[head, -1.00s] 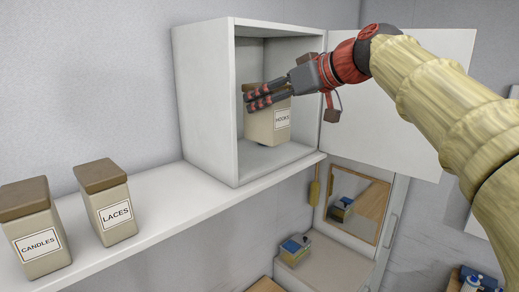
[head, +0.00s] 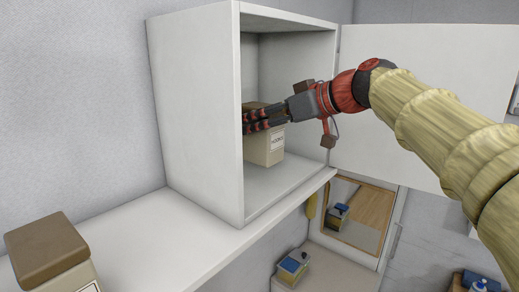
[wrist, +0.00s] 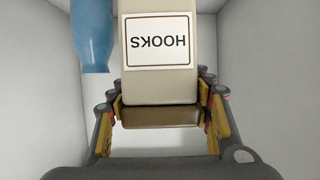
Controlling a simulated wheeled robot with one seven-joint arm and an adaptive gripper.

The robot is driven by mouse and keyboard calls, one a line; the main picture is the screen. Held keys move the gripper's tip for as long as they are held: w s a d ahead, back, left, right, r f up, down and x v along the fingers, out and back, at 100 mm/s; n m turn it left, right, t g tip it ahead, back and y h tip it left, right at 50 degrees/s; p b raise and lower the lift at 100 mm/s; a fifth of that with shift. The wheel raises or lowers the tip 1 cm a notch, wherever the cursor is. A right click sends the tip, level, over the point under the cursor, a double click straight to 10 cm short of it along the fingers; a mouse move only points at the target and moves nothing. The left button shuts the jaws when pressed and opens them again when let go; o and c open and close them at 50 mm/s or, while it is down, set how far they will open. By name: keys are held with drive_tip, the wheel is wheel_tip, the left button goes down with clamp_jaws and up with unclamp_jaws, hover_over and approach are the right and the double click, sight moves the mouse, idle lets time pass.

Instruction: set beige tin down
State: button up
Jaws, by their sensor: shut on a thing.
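The beige tin (head: 264,150) has a brown lid and a white HOOKS label, and it is inside the open white cabinet (head: 200,110). My gripper (head: 262,121) reaches in from the right and is shut on the tin near its lid. In the wrist view the tin (wrist: 160,85) appears upside down, with gripper fingers on both sides of its top. The tin looks upright and close to the cabinet floor, but I cannot tell whether it touches.
A blue bottle-like thing (wrist: 92,35) stands beside the tin in the wrist view. The cabinet door (head: 420,90) is open on the right. Another brown-lidded beige tin (head: 50,255) is on the shelf at left. The cabinet floor near the opening is clear.

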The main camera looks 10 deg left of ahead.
sight(261, 142)
drive_tip(key=shift+f, duration=2.75)
drive_tip(key=shift+f, duration=0.2)
drive_tip(key=o, duration=1.4)
drive_tip(key=shift+r, duration=0.15)
drive_tip(key=b+v, duration=0.2)
drive_tip(key=v, duration=1)
drive_tip(key=shift+d, duration=0.1)
drive_tip(key=s+d+f+m+h, duration=0.4)
drive_tip(key=s+d+f, duration=0.2)
drive_tip(key=s+f, duration=0.3)
drive_tip(key=s+d+f+m+h, duration=0.3)
drive_tip(key=s+d+f, duration=0.4)
drive_tip(key=f, duration=0.9)
drive_tip(key=s+d+f+m+g+h, duration=0.1)
drive_tip(key=s+d+f+m+h, duration=0.3)
drive_tip(key=s+d+f, duration=0.3)
drive_tip(key=shift+s+f+m+h, duration=0.15)
drive_tip(key=shift+s+f, duration=0.45)
drive_tip(key=shift+f, duration=0.35)
drive_tip(key=shift+s+f+m+h, duration=0.1)
drive_tip(key=shift+s+f+m, duration=0.1)
drive_tip(key=shift+s+f, duration=0.6)
drive_tip(key=shift+s+f+m+h, duration=0.15)
drive_tip(key=shift+s+f, duration=0.25)
drive_tip(key=shift+f, duration=0.7)
